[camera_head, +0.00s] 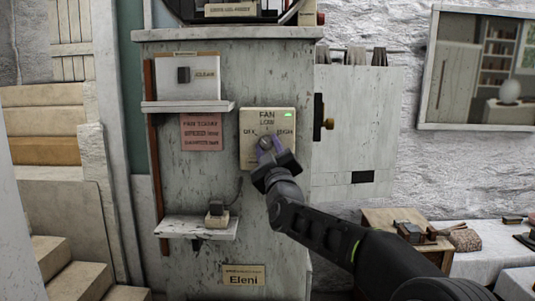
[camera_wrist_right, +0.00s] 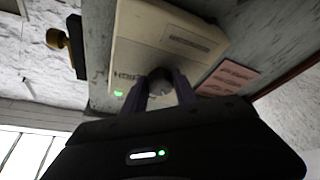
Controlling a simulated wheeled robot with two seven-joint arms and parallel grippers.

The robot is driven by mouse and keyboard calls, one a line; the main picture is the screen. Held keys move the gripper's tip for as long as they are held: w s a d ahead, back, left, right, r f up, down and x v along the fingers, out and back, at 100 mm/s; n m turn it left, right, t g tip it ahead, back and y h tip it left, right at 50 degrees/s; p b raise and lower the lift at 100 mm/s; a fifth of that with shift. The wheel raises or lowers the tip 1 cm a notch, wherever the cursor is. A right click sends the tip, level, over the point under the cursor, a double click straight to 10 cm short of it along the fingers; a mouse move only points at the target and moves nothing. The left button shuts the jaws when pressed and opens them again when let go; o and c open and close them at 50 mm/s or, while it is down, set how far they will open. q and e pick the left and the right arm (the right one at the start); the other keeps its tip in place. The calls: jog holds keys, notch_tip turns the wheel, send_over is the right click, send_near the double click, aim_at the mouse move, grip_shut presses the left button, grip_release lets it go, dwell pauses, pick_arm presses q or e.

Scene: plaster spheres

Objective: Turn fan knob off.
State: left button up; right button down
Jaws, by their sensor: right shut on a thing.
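The fan control plate (camera_head: 249,156) is a cream panel on the front of the grey cabinet, marked FAN, LOW and HIGH, with a small lit green light at its upper right. The round grey fan knob (camera_head: 265,141) sits in its middle, partly covered by my fingers. My right gripper (camera_head: 265,149) is shut on the knob, reaching in from the lower right. In the right wrist view the plate (camera_wrist_right: 160,45) appears turned over, and the knob (camera_wrist_right: 158,76) shows between the two fingers of my gripper (camera_wrist_right: 160,90). The knob's exact pointing direction is hidden. My left gripper is not in view.
A pink notice (camera_head: 201,132) and a small shelf (camera_head: 188,107) are left of the plate. A lower shelf (camera_head: 190,229) holds a small plug-like item. A black and brass latch (camera_head: 321,122) sticks out on the right. A side table (camera_head: 410,222) stands at lower right.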

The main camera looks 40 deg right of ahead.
jog(key=shift+d+n+y+b, duration=0.1)
jog(key=shift+n+y+b, duration=0.65)
jog(key=shift+n, duration=1.55)
jog(key=shift+r+y+p, duration=0.1)
jog(key=shift+y+p, duration=0.2)
jog(key=shift+y, duration=0.15)
jog(key=c, duration=1)
grip_release()
jog(key=shift+o, duration=0.2)
